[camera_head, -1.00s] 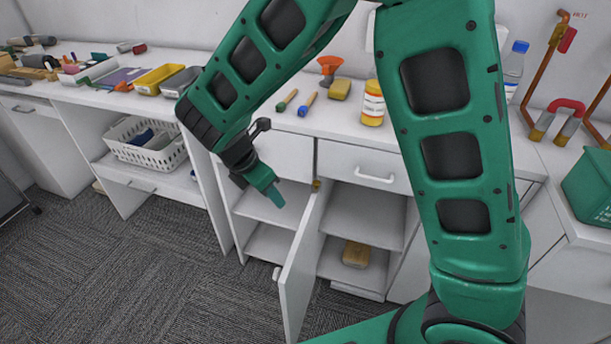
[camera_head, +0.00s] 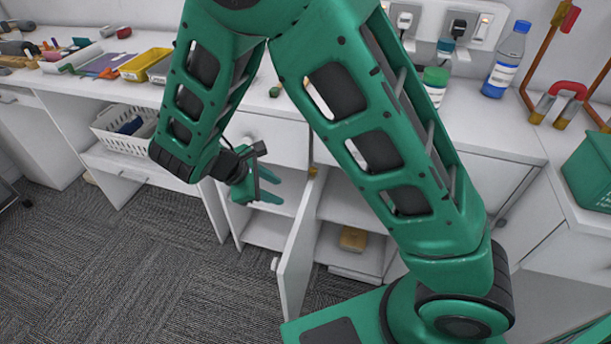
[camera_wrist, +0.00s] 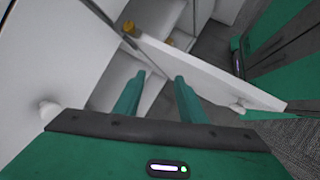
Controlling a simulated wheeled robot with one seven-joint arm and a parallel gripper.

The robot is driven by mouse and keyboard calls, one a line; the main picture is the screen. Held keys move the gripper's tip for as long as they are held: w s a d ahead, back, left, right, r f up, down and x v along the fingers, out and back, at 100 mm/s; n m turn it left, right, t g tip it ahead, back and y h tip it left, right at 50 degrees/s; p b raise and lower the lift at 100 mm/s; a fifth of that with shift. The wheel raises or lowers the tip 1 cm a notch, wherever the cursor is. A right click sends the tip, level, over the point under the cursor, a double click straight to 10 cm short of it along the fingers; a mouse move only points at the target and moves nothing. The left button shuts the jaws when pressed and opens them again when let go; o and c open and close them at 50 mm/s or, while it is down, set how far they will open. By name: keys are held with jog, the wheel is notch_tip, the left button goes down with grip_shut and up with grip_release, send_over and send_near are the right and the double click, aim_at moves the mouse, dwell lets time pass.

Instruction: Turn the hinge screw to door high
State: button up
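The white cabinet door (camera_head: 298,255) stands swung open, and its edge also shows in the wrist view (camera_wrist: 215,80). A small brass-yellow piece, apparently the hinge screw (camera_head: 313,171), sits at the top of the door by the cabinet frame. It seems to show in the wrist view (camera_wrist: 129,27) at the door's far upper corner. My gripper (camera_head: 277,188) is left of the door, in front of the open shelves. In the wrist view my gripper (camera_wrist: 159,76) has two green fingers apart with nothing between them. It does not touch the screw.
A yellowish block (camera_head: 353,239) lies on the lower shelf right of the door. A white drawer above has a handle, now hidden by my arm. A white basket (camera_head: 120,132) stands on the left shelf. The carpet (camera_head: 130,270) in front is clear.

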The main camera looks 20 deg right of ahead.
aim_at(310, 172)
jog(key=d+f+m+t+h, duration=0.4)
jog(key=f+m+h, duration=0.15)
jog(key=m, duration=1.25)
jog(key=w+d+m+t, duration=0.1)
jog(key=w+d+m, duration=0.1)
jog(key=w+d+m+t+h, duration=0.1)
jog(key=d+m+t, duration=0.1)
jog(key=d+m, duration=0.1)
jog(key=w+d+r+m+t+h, duration=0.1)
jog(key=w+d+m, duration=0.1)
jog(key=shift+w+d+r, duration=0.1)
jog(key=shift+w+d, duration=0.2)
jog(key=shift+w, duration=0.05)
grip_shut()
